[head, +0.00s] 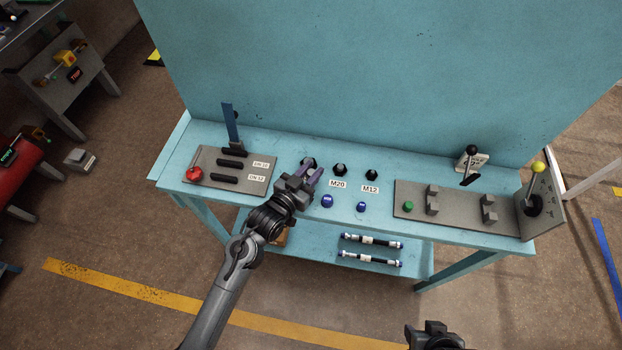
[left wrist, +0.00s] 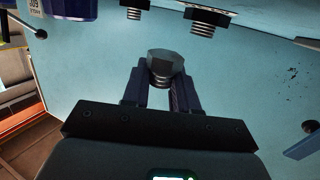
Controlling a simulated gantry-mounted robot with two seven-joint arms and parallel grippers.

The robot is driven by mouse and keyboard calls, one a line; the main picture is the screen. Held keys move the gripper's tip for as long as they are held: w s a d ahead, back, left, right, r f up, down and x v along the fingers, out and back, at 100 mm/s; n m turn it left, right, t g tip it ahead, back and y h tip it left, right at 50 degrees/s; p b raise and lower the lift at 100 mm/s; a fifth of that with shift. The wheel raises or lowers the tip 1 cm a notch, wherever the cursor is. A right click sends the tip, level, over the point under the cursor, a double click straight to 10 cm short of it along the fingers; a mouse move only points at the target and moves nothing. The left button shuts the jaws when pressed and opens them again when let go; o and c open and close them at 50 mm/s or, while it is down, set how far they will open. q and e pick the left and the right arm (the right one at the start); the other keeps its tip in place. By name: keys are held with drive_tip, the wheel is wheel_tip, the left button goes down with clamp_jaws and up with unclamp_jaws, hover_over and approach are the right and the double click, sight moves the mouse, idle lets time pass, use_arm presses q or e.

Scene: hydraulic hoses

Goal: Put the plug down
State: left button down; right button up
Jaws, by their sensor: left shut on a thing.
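My left gripper (head: 308,176) reaches over the blue bench and is shut on a dark hex-headed plug (head: 308,161). In the left wrist view the same plug (left wrist: 163,66) sits at the tips of the two fingers (left wrist: 159,88), its grey hex head and some thread showing. Whether it touches the bench top is not clear. Two other dark plugs, a middle one (head: 340,170) and a right one (head: 372,175), stand to its right, near the M20 label (head: 338,184) and the M12 label (head: 370,189). My right gripper (head: 432,332) is at the bottom edge, away from the bench.
Two blue caps (head: 327,201) (head: 361,207) lie near the bench front. Two hoses (head: 370,241) lie on the lower shelf.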

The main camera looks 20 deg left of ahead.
use_arm(q)
drive_tip(key=shift+w+f+b, duration=0.15)
drive_tip(key=shift+f+b, duration=0.1)
drive_tip(key=shift+f, duration=0.75)
drive_tip(key=shift+w+f+b, duration=0.15)
drive_tip(key=shift+f+b, duration=0.05)
drive_tip(key=shift+f, duration=0.75)
drive_tip(key=shift+f, duration=0.15)
drive_tip(key=c, duration=0.9)
unclamp_jaws()
drive_tip(key=shift+o, duration=0.2)
